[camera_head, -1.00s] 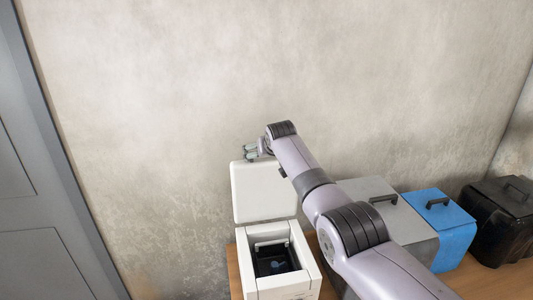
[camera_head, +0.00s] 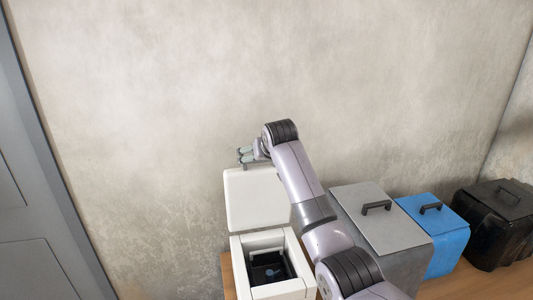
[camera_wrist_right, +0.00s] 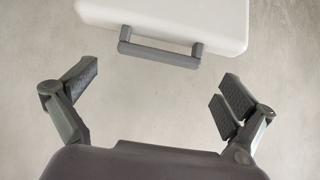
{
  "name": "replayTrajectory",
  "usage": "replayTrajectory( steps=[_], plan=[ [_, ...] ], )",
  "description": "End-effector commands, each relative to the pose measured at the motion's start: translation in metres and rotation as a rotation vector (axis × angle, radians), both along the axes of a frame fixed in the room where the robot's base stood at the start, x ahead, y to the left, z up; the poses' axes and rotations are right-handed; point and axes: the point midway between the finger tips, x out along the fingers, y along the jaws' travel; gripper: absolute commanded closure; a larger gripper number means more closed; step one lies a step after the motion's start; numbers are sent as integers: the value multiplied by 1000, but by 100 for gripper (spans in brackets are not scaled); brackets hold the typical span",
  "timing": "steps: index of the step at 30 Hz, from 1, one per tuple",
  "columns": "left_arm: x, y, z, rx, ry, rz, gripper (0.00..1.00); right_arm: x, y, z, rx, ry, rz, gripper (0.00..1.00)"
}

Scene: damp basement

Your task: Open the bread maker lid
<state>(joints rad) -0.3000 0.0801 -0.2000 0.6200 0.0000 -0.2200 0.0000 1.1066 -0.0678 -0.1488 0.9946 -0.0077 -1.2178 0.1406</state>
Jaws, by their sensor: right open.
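The white bread maker (camera_head: 262,292) stands on the wooden surface with its lid (camera_head: 257,200) raised upright, and the dark inside with a pan handle shows. My right gripper (camera_head: 246,155) is above the top edge of the lid, near the wall. In the right wrist view the right gripper (camera_wrist_right: 160,92) has its fingers wide apart and empty. The lid's grey handle (camera_wrist_right: 158,53) lies ahead between the fingers' lines, apart from them, on the edge of the white lid (camera_wrist_right: 170,15). My left gripper is not in view.
A grey box (camera_head: 385,225) with a black handle stands right of the bread maker, then a blue box (camera_head: 440,240) and a black box (camera_head: 498,235). The concrete wall (camera_head: 150,120) is close behind. A grey door (camera_head: 40,220) is at the left.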

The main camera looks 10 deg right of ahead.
Motion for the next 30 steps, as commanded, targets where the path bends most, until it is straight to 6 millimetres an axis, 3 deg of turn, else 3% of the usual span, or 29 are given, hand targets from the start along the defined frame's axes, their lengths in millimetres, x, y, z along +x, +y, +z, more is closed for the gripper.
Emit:
replayTrajectory(
  steps=[10, 23, 26, 29, 30],
  plan=[
    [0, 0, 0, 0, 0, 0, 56, -36, -2, 29, -1, 0, 0, 0],
    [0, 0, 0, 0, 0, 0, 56, -42, -2, 33, -1, 2, 0, 0],
    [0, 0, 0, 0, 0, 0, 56, -44, -3, 24, -2, 10, 0, 0],
    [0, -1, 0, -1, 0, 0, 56, -57, -7, -8, -3, 39, 1, 0],
    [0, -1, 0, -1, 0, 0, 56, -65, -9, -27, -3, 56, 1, 0]
  ],
)
